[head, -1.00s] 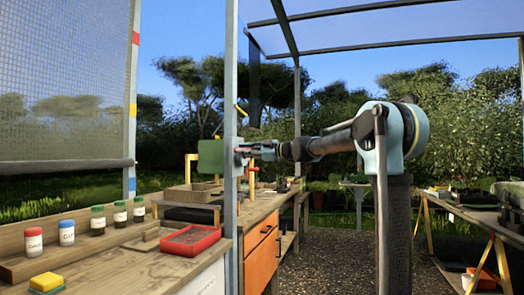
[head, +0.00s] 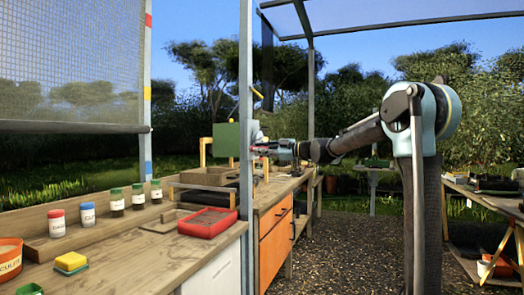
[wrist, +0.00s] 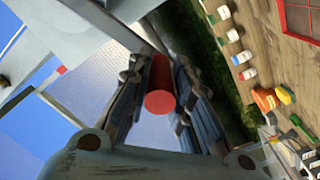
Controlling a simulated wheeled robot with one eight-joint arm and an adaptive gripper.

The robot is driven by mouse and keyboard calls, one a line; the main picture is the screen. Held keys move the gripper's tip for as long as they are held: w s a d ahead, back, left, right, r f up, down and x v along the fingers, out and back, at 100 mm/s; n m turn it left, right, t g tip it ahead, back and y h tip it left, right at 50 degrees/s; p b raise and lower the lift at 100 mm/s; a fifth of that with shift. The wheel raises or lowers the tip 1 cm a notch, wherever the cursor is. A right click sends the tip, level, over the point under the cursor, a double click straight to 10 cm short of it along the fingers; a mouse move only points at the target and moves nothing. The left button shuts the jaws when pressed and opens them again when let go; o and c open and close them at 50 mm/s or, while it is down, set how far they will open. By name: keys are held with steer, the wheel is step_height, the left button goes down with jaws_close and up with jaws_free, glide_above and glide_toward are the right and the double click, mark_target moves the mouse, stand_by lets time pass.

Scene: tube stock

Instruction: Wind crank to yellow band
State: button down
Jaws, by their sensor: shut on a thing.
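The mesh screen (head: 70,70) hangs at the left, with a dark bottom bar (head: 75,127). The pale post beside it has a red band (head: 148,20) high up, a yellow band (head: 147,93) and a blue band (head: 148,168) low down. The bar's right end is between the yellow and blue bands, a little below yellow. The green crank box (head: 228,139) is by the nearer grey post. My gripper (head: 264,149) is at its right side. In the wrist view, my fingers (wrist: 157,88) are shut on the red crank handle (wrist: 160,98). The crank arm is not clearly visible.
The wooden bench (head: 110,240) at left carries several labelled jars, a red tray (head: 208,222) and a yellow sponge (head: 71,261). A grey post (head: 246,100) stands close to my gripper. Gravel floor is open below my arm; another bench (head: 485,195) is at right.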

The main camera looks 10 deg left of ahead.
steer(key=shift+s+f, duration=0.15)
steer(key=shift+f, duration=0.05)
steer(key=c, duration=1.4)
jaws_free()
steer(key=shift+r, duration=0.1)
steer(key=d, duration=0.4)
steer(key=s+d, duration=0.1)
steer(key=d, duration=0.7)
steer(key=shift+s, duration=0.2)
